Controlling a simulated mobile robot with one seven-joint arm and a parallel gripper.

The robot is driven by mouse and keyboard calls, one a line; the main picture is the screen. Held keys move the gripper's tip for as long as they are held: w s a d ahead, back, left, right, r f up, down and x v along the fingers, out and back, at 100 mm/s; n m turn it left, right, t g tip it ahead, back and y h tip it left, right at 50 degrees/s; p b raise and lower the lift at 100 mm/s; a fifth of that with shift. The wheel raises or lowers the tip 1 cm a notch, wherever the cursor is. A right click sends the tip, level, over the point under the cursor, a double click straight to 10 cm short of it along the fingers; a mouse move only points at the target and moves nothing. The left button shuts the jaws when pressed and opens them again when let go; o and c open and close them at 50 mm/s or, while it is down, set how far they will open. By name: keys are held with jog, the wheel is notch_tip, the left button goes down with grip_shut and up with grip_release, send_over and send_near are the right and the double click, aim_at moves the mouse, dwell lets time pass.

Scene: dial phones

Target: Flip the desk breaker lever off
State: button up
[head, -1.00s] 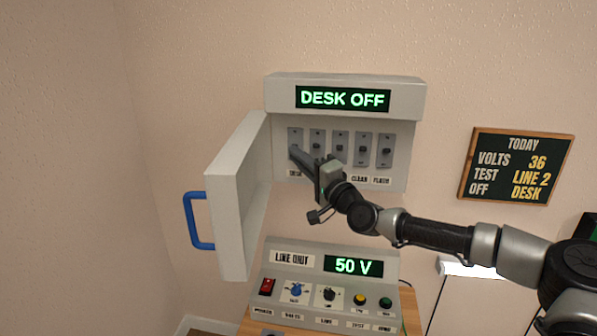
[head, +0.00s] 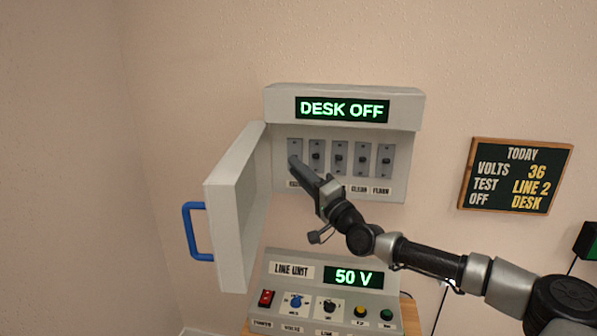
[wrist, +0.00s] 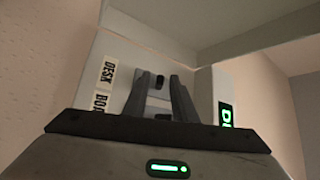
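The breaker box (head: 344,97) hangs on the wall with its white door (head: 236,205) swung open to the left. Its display (head: 342,109) reads "DESK OFF". Several grey levers stand in a row inside.
The line unit (head: 290,271) below has a red switch, knobs and a display reading "50 V". A blue handle (head: 195,231) sticks out from the open door. A wall board (head: 515,176) at right reads volts 36, test line 2, off desk.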

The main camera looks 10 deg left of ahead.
dwell(0.3)
jog(key=p+v, duration=0.1)
jog(key=v, duration=1.6)
jog(key=shift+d, duration=0.2)
jog(key=shift+s, duration=0.1)
